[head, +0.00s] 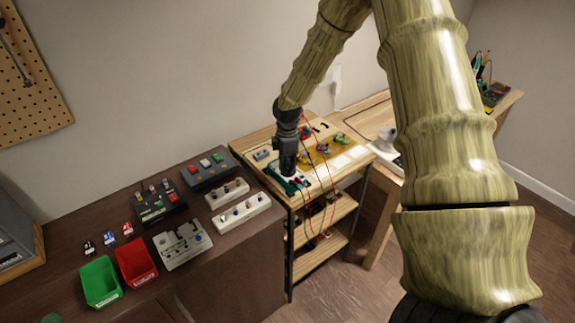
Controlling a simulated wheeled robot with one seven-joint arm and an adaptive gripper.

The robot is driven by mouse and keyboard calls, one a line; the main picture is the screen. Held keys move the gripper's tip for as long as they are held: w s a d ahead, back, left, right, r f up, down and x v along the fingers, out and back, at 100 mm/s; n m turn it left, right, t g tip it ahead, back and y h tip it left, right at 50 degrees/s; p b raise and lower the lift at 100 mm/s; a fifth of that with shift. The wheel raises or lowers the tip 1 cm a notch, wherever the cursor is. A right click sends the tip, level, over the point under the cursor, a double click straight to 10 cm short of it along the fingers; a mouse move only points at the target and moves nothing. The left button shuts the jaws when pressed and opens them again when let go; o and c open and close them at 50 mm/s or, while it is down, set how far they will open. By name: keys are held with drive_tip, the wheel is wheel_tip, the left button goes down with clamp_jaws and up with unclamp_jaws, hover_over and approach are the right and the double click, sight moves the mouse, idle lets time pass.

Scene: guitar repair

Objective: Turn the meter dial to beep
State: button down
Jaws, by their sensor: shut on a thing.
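The meter (281,182) is a small teal-edged device lying near the front left of the small wooden shelf unit's top. Red and black leads run near it and hang over the front edge. My gripper (289,172) points straight down onto the meter from above. Its fingers are shut at the meter's face, on the dial. The dial and its markings are hidden by the fingers and too small to read.
A yellow mat (323,153) with clips lies behind the gripper. A soldering station stands to the right.

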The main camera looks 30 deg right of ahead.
drive_tip(key=shift+n, duration=0.5)
drive_tip(key=c, duration=1.5)
unclamp_jaws()
wheel_tip(320, 180, up, 12)
drive_tip(key=shift+f, duration=0.1)
